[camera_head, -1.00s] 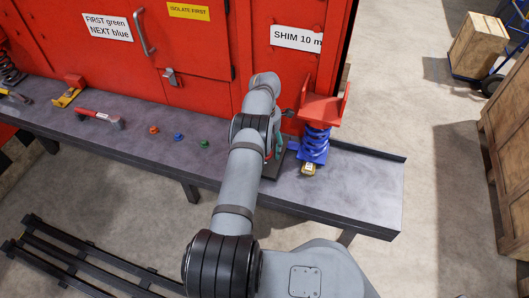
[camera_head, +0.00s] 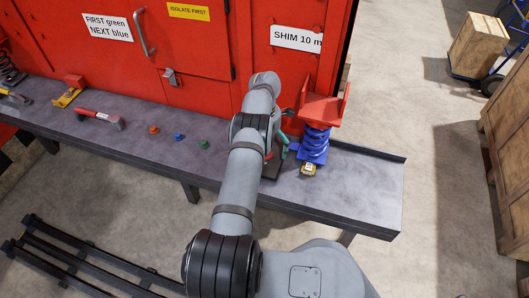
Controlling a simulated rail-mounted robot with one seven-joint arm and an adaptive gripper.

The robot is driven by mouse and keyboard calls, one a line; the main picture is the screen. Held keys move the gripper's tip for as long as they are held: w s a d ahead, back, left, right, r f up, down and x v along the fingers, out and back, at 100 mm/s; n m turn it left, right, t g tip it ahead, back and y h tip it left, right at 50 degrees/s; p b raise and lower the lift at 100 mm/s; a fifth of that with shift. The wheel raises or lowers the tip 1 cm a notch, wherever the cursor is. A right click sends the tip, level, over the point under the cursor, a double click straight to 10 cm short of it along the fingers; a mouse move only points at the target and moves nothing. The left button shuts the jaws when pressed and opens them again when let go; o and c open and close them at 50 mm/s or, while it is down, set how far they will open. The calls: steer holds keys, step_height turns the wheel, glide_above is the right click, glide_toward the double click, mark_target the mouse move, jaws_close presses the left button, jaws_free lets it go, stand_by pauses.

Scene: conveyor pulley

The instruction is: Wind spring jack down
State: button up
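The spring jack (camera_head: 314,143) stands on the right part of the grey bench, a blue coil under a red forked bracket (camera_head: 322,109). A small yellow block (camera_head: 308,170) sits at the foot of its blue base. A teal part (camera_head: 284,142) shows just left of the coil, between it and my arm. It may be the jack's crank handle; I cannot tell for sure. My arm reaches over the bench and bends down at the wrist. My gripper is largely hidden behind the arm, near the teal part. Its fingers and any grip are not clear.
Orange (camera_head: 154,130), blue (camera_head: 179,137) and green (camera_head: 204,144) knobs sit on the bench (camera_head: 365,190) left of my arm. A red-handled tool (camera_head: 98,119) lies farther left. The red cabinet (camera_head: 190,90) stands behind. The bench's right end is clear.

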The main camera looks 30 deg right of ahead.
steer(key=shift+r+p, duration=1.25)
steer(key=shift+r, duration=2.2)
step_height(320, 180, down, 7)
steer(key=b, duration=0.2)
steer(key=shift+b, duration=0.4)
steer(key=shift+n, duration=0.3)
steer(key=shift+n, duration=0.3)
steer(key=shift+m, duration=0.5)
